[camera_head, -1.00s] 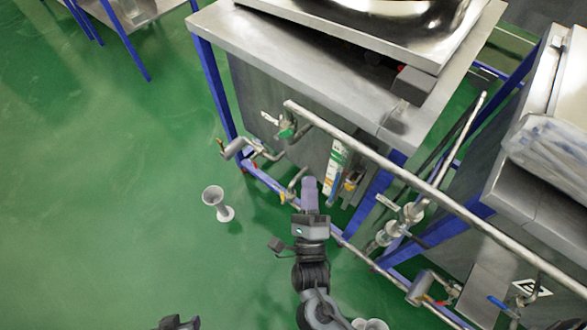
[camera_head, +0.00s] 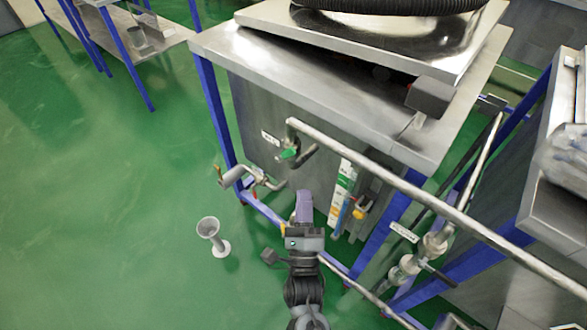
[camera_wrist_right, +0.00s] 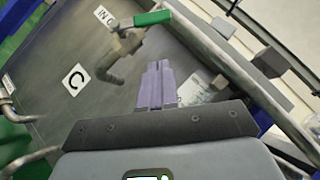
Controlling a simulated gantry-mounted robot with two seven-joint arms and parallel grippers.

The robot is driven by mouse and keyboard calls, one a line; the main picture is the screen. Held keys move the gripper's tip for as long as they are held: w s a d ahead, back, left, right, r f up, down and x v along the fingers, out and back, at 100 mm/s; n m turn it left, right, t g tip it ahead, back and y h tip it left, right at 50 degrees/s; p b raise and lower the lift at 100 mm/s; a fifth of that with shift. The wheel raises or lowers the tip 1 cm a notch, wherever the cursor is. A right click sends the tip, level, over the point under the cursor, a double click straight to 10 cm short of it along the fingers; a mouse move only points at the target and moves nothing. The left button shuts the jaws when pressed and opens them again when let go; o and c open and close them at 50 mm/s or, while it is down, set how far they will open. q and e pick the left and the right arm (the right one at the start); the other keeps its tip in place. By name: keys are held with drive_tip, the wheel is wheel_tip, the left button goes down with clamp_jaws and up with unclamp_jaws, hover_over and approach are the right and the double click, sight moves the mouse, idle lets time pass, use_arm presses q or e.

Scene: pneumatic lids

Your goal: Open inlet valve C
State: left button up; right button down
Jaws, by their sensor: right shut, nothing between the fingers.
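Inlet valve C has a green handle (camera_head: 289,154) on a bent metal pipe at the front of the steel tank unit. In the right wrist view the green handle (camera_wrist_right: 153,18) sits at the top, beside a white "IN C" label (camera_wrist_right: 104,16). My right gripper (camera_head: 304,194) is shut and empty, below and slightly right of the handle in the head view. In the right wrist view its purple fingers (camera_wrist_right: 157,68) are together, point toward the panel and show clear of the handle. My left gripper is out of view.
A long steel pipe (camera_head: 400,185) runs diagonally right of the valve. A "C" label (camera_wrist_right: 75,79) is on the panel (camera_wrist_right: 50,105). A lower valve pipe (camera_head: 240,176) juts out at left. A white funnel-shaped stand (camera_head: 213,236) is on the open green floor.

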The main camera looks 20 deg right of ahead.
sight(288, 153)
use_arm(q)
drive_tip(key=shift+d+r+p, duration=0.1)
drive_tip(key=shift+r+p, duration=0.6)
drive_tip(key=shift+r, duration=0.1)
use_arm(e)
drive_tip(key=w+r, duration=0.4)
drive_tip(key=w, duration=0.2)
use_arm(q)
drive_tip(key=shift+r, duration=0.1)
